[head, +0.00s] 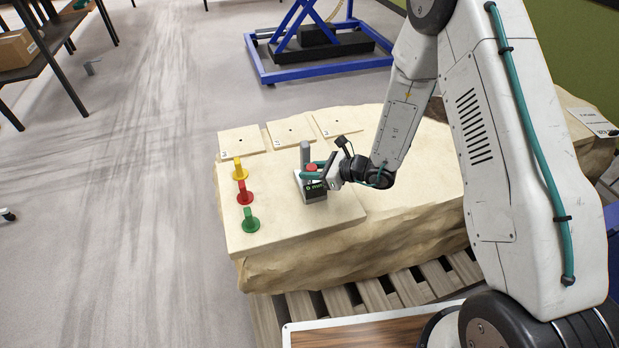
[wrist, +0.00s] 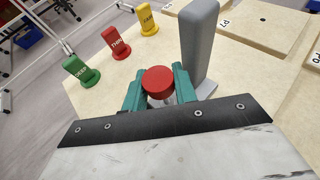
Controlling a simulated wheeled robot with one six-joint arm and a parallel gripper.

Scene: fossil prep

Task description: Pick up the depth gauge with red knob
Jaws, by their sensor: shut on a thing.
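The depth gauge (head: 305,155) stands on a pale slab on the stone block, with a grey upright post, a small base and a red knob (head: 311,168). In the wrist view, the red knob (wrist: 159,82) sits between the teal fingers and the grey post (wrist: 199,45) rises just behind, to the right. My gripper (head: 314,172) is shut on the depth gauge at the knob. The fingers (wrist: 159,90) flank the knob on both sides. The lower part of the gauge is mostly hidden behind my gripper in the wrist view.
A yellow marker (head: 240,169), a red marker (head: 244,192) and a green marker (head: 250,220) stand left of the gauge. Flat tiles (head: 290,129) lie along the block's far edge. A wooden pallet (head: 375,295) lies under the block.

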